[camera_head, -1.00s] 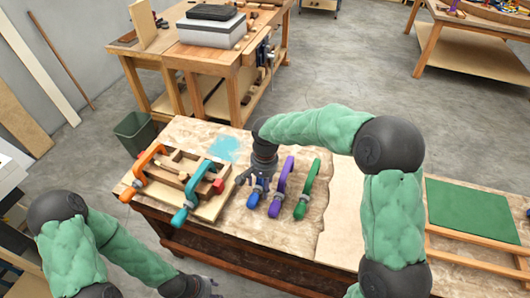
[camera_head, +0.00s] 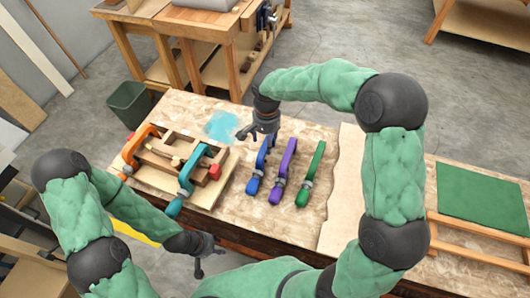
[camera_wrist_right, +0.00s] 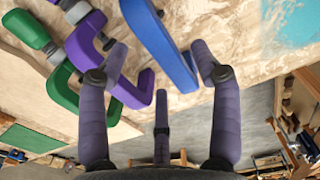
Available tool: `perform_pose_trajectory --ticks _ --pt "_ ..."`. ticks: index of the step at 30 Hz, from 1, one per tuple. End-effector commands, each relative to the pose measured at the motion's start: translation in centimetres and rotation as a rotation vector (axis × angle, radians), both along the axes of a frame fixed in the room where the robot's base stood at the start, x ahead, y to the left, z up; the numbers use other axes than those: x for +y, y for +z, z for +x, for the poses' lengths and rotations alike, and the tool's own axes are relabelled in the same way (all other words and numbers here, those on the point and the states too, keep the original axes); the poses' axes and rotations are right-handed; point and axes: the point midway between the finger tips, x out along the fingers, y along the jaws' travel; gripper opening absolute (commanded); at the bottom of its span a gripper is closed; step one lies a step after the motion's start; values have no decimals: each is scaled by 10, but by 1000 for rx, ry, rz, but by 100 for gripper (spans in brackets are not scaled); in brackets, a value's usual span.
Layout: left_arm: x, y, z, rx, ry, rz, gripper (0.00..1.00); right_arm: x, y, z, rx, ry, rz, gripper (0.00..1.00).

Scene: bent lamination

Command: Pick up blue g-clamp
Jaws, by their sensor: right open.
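The blue g-clamp (camera_head: 259,167) lies on the wooden workbench, left of the purple clamp (camera_head: 281,172) and the green clamp (camera_head: 310,176). My right gripper (camera_head: 258,133) is open and empty above the blue clamp's far end. In the right wrist view the blue g-clamp (camera_wrist_right: 160,42) runs between the spread fingers of my right gripper (camera_wrist_right: 160,62), its end near them; contact cannot be told. The purple clamp (camera_wrist_right: 70,78) is close beside the left finger there. My left gripper (camera_head: 207,254) is at the bench's front edge, fingers apart, empty.
An orange clamp (camera_head: 139,150) and a teal clamp (camera_head: 187,181) hold a wooden frame on a board at the left. A green mat (camera_head: 487,198) lies at the right. The bench behind the right gripper is mostly clear, with a light-blue patch (camera_head: 220,126).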

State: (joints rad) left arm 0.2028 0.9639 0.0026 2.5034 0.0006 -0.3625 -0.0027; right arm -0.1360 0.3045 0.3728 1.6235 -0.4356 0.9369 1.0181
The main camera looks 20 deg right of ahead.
Motion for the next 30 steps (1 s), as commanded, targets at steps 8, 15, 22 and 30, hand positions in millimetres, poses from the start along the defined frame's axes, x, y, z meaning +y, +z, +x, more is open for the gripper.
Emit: perform_pose_trajectory --ticks 8,15,22,30 --pt "0 -15 0 0 0 0 40 -1 -37 -1 4 -1 0 65" --pt "0 -18 0 0 0 0 40 -1 -49 -1 1 -1 1 65" --pt "0 -17 0 -1 0 0 40 -1 -49 -1 1 0 1 65" --pt "0 -19 0 -1 0 0 40 -1 -51 -1 1 0 1 65"
